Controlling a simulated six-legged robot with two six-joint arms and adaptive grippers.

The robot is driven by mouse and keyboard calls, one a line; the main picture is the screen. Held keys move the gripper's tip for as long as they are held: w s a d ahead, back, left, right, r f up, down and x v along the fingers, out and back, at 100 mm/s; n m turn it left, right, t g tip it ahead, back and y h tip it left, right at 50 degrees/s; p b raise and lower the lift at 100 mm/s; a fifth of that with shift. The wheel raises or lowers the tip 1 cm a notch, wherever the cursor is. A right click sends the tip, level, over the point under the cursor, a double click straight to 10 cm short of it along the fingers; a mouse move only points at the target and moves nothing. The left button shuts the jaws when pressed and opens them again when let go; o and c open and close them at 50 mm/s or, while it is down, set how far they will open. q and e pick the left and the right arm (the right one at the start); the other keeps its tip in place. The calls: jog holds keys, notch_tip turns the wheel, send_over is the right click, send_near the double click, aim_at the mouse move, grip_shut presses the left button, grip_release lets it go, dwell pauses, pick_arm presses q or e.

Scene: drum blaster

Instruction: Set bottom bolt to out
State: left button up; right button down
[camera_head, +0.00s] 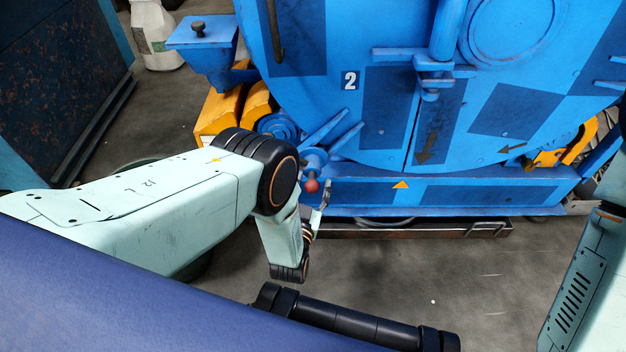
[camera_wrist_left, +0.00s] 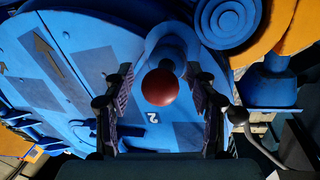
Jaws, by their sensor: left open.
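A red ball knob (camera_head: 311,186) on a blue stem stands out at the lower left of the blue drum machine (camera_head: 390,130). I take it for the bottom bolt's handle, but cannot be sure. My left gripper (camera_head: 322,192) is at the knob, partly hidden behind my own forearm. In the left wrist view the red knob (camera_wrist_left: 162,87) shows between the two spread fingers of the left gripper (camera_wrist_left: 160,80). The fingers look apart from the knob, with a gap on each side. My right gripper is out of view; only part of my right arm shows at the right edge.
The drum's round blue door carries a number 2 (camera_head: 349,80) and dark arrows. A blue box with a knob (camera_head: 203,32) and yellow parts (camera_head: 218,112) stand left of the drum. A white container (camera_head: 157,35) is at the back left. The floor in front is mostly clear.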

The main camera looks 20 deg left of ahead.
pick_arm(q)
jog(key=shift+r, duration=0.1)
grip_shut()
dwell(0.7)
